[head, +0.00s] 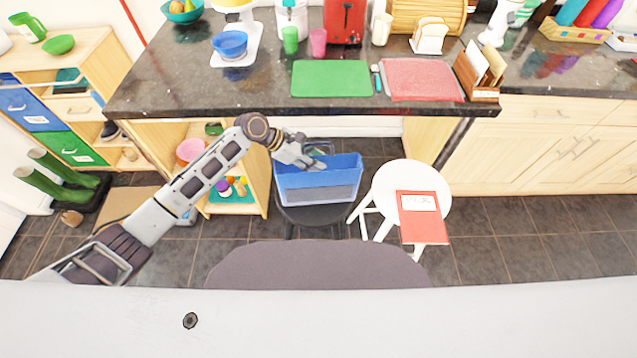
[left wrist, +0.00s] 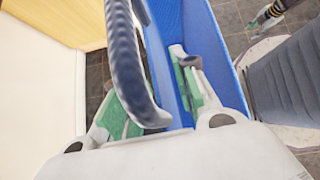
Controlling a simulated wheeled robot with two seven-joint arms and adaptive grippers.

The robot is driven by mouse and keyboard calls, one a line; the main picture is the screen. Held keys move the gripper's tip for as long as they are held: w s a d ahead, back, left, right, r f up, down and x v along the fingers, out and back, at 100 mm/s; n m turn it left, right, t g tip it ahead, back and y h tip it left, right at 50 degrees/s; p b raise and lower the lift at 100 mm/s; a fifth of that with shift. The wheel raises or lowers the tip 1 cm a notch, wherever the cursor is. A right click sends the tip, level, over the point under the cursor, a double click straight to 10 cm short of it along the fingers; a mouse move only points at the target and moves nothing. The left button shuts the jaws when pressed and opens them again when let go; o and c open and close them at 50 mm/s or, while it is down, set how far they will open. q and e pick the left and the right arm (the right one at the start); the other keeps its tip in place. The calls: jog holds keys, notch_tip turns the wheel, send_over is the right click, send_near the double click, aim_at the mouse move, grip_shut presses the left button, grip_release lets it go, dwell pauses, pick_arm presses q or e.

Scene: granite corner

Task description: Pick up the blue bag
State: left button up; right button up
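The blue bag (head: 318,183), an open-topped tote with a grey lower front, stands on a dark seat below the counter's front edge. My left gripper (head: 312,160) reaches in from the left at the bag's top. In the left wrist view the two green-padded fingers of the left gripper (left wrist: 152,100) are spread apart. A dark blue handle (left wrist: 128,65) and a blue bag wall (left wrist: 160,60) run between them. The right finger is on the inner side of that wall. I see no firm grip. My right gripper is not in view.
A white stool (head: 436,185) with a red book (head: 424,225) stands right of the bag. A wooden shelf (head: 259,170) stands to its left. The dark counter (head: 270,85) overhangs behind, with a green mat (head: 332,79). A rounded grey-brown surface (head: 315,268) lies in front.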

pick_arm(q)
jog(key=shift+c, duration=0.4)
grip_shut()
